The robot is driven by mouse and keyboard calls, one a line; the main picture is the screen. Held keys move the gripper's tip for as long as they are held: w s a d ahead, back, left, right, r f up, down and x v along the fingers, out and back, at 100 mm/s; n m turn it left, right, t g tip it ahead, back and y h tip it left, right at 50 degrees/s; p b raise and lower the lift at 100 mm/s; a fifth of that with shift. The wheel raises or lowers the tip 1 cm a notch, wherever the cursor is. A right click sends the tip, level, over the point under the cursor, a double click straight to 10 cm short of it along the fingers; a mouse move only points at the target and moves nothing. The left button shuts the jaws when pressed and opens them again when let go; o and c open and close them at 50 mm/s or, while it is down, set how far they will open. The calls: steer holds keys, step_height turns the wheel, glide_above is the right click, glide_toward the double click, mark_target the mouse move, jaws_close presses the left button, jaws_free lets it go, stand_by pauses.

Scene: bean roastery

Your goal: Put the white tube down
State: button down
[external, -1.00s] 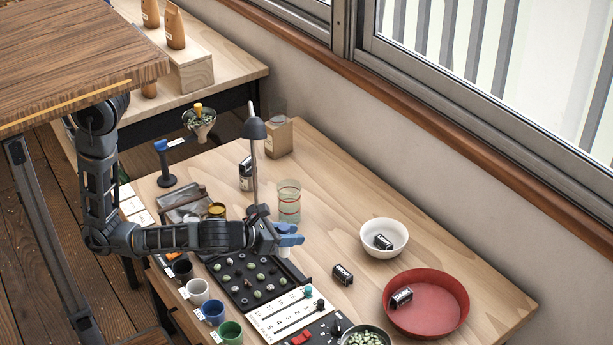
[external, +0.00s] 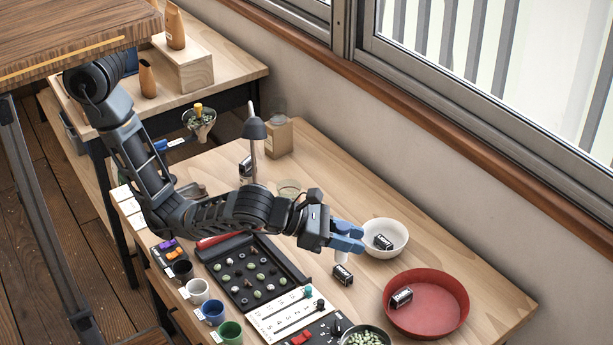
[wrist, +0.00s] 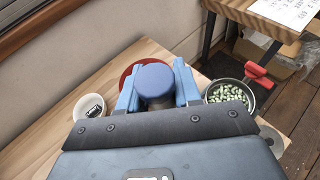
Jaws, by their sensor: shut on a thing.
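My gripper (external: 352,240), with blue fingers, is shut on the white tube (external: 341,258), which hangs below the fingers in the external view. Most of its upper part is hidden by the fingers there. In the wrist view a round blue top (wrist: 155,78), seemingly the tube's cap, sits between the two fingers. The tube shows just behind a small black labelled box (external: 343,275) on the bench. I cannot tell whether the tube's bottom touches the bench.
A white bowl (external: 399,247) with a black box stands right of my gripper. A red bowl (external: 460,310) with another box is at front right. A black tray (external: 291,266) of beans, a numbered white board (external: 290,318) and a pan of beans are nearby. Bare wood lies beyond the bowls.

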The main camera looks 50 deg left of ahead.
steer(key=w+a+r+n+t+y, duration=0.1)
steer(key=w+a+r+n+y, duration=0.15)
steer(key=w+a, duration=0.6)
steer(key=w+a+r+n+t+y, duration=0.1)
steer(key=w+a+n+y, duration=0.3)
steer(key=a, duration=0.7)
steer(key=w+a+r+n+t+y, duration=0.1)
steer(key=w+a+r+y, duration=0.1)
steer(key=w+a, duration=0.65)
steer(key=s+a+r+n+g+y, duration=0.1)
steer(key=a+r+n+g+y, duration=0.3)
steer(key=a, duration=1.4)
steer(key=s+a+n+g+y, duration=0.15)
steer(key=a+n+y, duration=0.45)
steer(key=a, duration=1.3)
steer(key=w+a+f+n+g+y, duration=0.1)
steer(key=w+a+f+n+y, duration=0.1)
steer(key=a+f, duration=1.75)
steer(key=shift+h, duration=0.25)
steer(key=shift+s+d+f, duration=0.15)
steer(key=shift+f, duration=4.8)
steer(key=shift+s+d+f, duration=0.1)
steer(key=shift+s+f, duration=0.05)
steer(key=shift+f, duration=4.75)
